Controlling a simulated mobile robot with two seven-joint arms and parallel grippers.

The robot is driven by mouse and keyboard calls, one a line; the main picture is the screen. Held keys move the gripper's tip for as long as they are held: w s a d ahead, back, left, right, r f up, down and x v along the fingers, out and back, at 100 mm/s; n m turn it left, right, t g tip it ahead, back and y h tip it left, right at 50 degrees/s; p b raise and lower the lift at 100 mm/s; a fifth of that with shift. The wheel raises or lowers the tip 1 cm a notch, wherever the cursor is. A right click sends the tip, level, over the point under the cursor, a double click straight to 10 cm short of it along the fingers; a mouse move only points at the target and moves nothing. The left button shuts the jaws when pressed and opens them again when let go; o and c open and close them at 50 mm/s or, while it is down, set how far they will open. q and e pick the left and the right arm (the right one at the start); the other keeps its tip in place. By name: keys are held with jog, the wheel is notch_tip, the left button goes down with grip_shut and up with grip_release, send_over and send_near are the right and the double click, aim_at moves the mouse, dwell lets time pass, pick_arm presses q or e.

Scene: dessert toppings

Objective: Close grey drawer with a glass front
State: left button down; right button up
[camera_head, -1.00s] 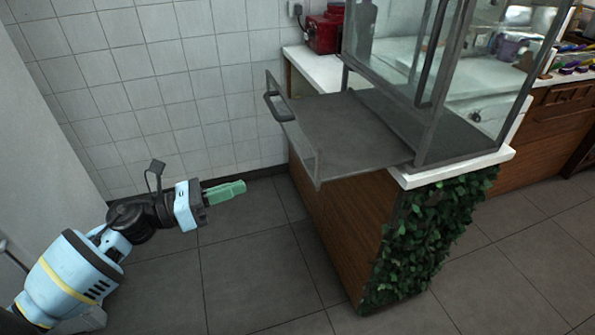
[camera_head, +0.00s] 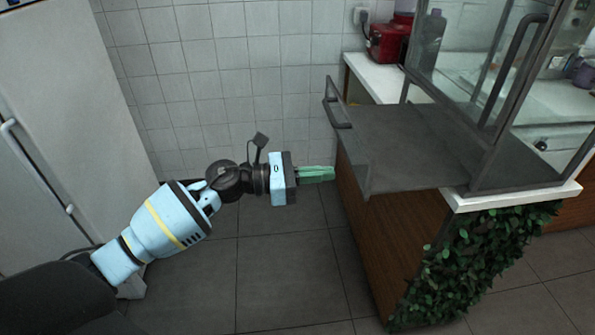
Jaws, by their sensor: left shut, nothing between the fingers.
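The grey drawer (camera_head: 405,135) with a glass front juts out to the left from the glass display case on the counter. Its glass front panel (camera_head: 352,150) faces left and carries a dark handle (camera_head: 331,113). My left gripper (camera_head: 332,174), with green fingers, is shut and empty. In the picture it lies just left of the lower part of the drawer front, below the handle. I cannot tell whether it touches the panel. My right gripper is not in view.
The display case (camera_head: 500,90) stands on a white-topped counter (camera_head: 515,195) with wooden sides and green leaves (camera_head: 480,255) on its end. A red appliance (camera_head: 388,43) sits behind. A white fridge (camera_head: 55,130) stands at the left. Tiled floor (camera_head: 290,270) is clear between.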

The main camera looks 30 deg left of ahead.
aim_at(362, 170)
pick_arm(q)
jog(key=x, duration=0.4)
jog(key=shift+w+d+r+p, duration=0.1)
jog(key=shift+d+r+p, duration=0.05)
jog(key=shift+p, duration=0.2)
jog(key=shift+w+d, duration=0.45)
jog(key=shift+d, duration=0.15)
